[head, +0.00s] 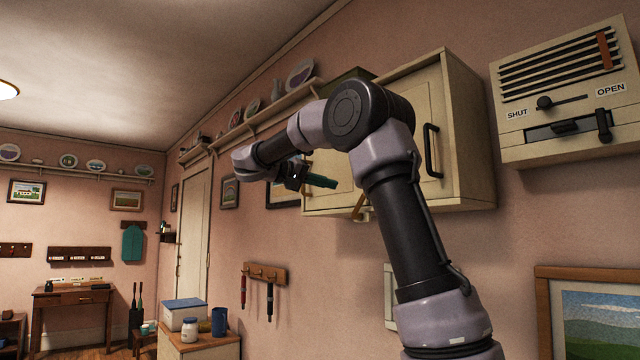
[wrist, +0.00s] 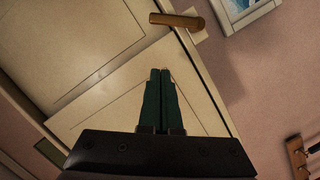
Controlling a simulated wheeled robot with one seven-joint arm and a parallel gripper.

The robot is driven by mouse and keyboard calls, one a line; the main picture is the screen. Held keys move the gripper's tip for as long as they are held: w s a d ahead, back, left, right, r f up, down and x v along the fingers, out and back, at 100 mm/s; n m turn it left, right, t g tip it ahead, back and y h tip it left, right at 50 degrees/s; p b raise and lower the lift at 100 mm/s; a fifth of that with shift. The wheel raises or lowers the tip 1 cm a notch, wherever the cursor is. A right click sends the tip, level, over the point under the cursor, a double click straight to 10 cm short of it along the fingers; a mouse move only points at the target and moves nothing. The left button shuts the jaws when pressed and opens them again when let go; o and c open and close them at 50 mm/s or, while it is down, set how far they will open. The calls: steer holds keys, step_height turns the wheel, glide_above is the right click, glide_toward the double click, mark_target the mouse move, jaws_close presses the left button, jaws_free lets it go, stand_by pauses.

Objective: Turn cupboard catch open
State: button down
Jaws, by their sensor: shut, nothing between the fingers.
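The cream wall cupboard (head: 465,140) hangs on the pink wall in the head view, with my arm in front of part of it. Its doors (wrist: 75,45) fill much of the wrist view. The catch, a tan-brown bar (head: 357,204), sits at the cupboard's lower edge in the head view. In the wrist view the catch (wrist: 176,19) lies across the door's edge near the top, on a small pale mount. My gripper (head: 335,183) has its teal fingers together and empty. In the wrist view the fingertips (wrist: 160,72) are below the catch in the picture, apart from it.
A black handle (head: 431,150) stands out from the cupboard's door. A vent panel (head: 560,95) with a slider and lever is at right. A shelf of plates (head: 265,115) runs along the wall at left. A peg rack (head: 265,272) hangs below.

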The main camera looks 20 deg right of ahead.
steer(key=s+d+f, duration=0.2)
steer(key=d+f, duration=0.1)
steer(key=d, duration=0.2)
steer(key=shift+s+d, duration=0.15)
steer(key=shift+d, duration=0.2)
steer(key=shift+s+d+f+m, duration=0.2)
steer(key=shift+s+m, duration=0.25)
steer(key=shift+m, duration=0.35)
steer(key=shift+s+d+f+m+t+y, duration=0.25)
steer(key=shift+s+f+m, duration=0.25)
steer(key=shift+m, duration=0.25)
steer(key=shift+s+d+f+m+t+y, duration=0.1)
steer(key=shift+s+f+m+t+y, duration=0.1)
steer(key=shift+s+f+m+t, duration=0.45)
steer(key=shift+s+d+f+m+y, duration=0.25)
steer(key=shift+s+m, duration=0.15)
steer(key=shift+m, duration=0.5)
steer(key=shift+f, duration=0.1)
